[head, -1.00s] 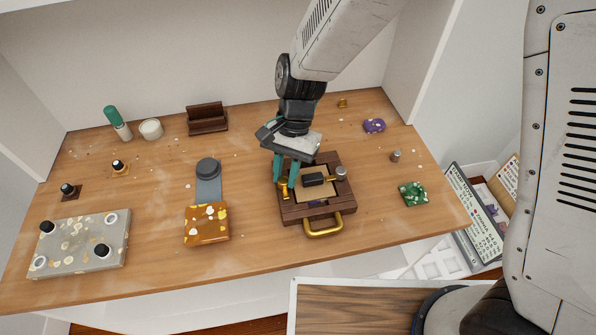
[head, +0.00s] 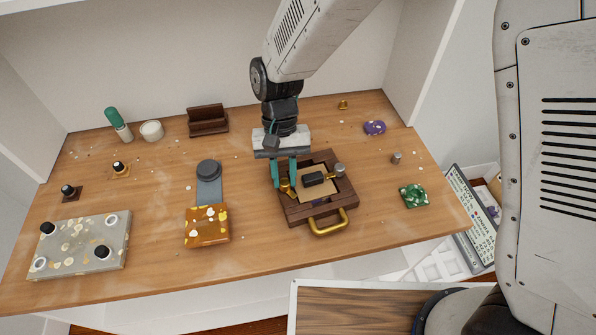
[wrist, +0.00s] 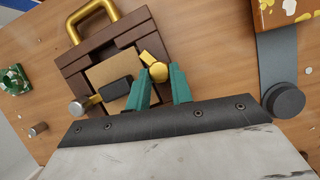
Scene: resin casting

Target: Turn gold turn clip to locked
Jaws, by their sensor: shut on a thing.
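The gold turn clip (head: 285,184) sits at the left side of the dark wooden frame (head: 304,215). It also shows in the wrist view (wrist: 157,72), between my teal fingertips. My gripper (head: 284,186) points down over that side of the frame and is shut on the clip. In the wrist view my gripper's fingertips (wrist: 160,76) stand on either side of the clip's gold body. The fingers partly hide the clip, so its exact angle is hard to tell. A tan panel (wrist: 107,71) with a black block (head: 313,179) lies inside the frame.
A silver knob (head: 340,170) with a gold bar is at the frame's right side, and a gold handle (head: 330,228) at its front. An amber block (head: 207,237) and a grey strap-like piece (head: 208,192) lie to the left. A green piece (head: 413,196) lies right.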

